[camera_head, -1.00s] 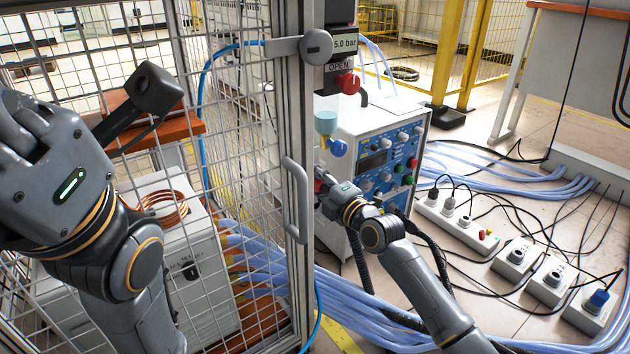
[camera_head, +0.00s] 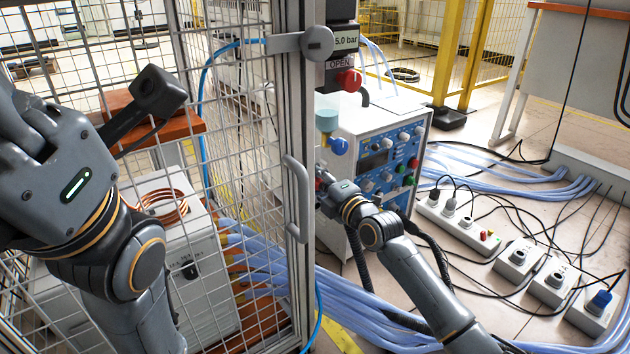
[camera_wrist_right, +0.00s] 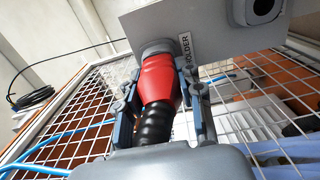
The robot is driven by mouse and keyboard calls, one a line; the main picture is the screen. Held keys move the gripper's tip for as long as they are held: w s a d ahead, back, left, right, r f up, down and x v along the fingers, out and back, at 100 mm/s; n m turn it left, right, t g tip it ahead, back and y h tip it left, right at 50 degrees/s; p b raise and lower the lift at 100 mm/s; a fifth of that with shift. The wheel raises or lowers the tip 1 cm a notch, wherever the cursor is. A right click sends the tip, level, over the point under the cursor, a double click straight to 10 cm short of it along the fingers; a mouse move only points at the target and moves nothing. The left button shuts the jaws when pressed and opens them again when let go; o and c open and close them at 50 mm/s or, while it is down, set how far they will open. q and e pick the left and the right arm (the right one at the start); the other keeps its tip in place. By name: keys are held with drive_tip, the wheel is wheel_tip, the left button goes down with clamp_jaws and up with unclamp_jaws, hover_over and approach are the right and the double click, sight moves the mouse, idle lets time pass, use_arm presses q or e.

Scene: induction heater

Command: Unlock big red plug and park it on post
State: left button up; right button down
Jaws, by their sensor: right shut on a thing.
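The big red plug (camera_wrist_right: 157,82), with a black ribbed hose, is between the fingers of my right gripper (camera_wrist_right: 158,70) in the right wrist view. Its far end meets a round grey collar on a grey plate labelled HOLDER (camera_wrist_right: 187,48). I cannot tell how deeply it sits there. In the head view my right gripper (camera_head: 323,177) is just right of the cage post, left of the blue-panelled unit, and mostly hides the plug. My left gripper's body (camera_head: 60,165) is at the left edge.
The cage post with its handle (camera_head: 297,198) stands close left of my right gripper. A red knob (camera_head: 348,82) and blue knob (camera_head: 338,146) are above it. The control unit (camera_head: 385,160) is right. Blue hoses and socket boxes (camera_head: 518,258) cover the right floor.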

drive_tip(key=shift+w+a, duration=0.15)
drive_tip(key=shift+w, duration=0.05)
drive_tip(key=c, duration=0.8)
unclamp_jaws()
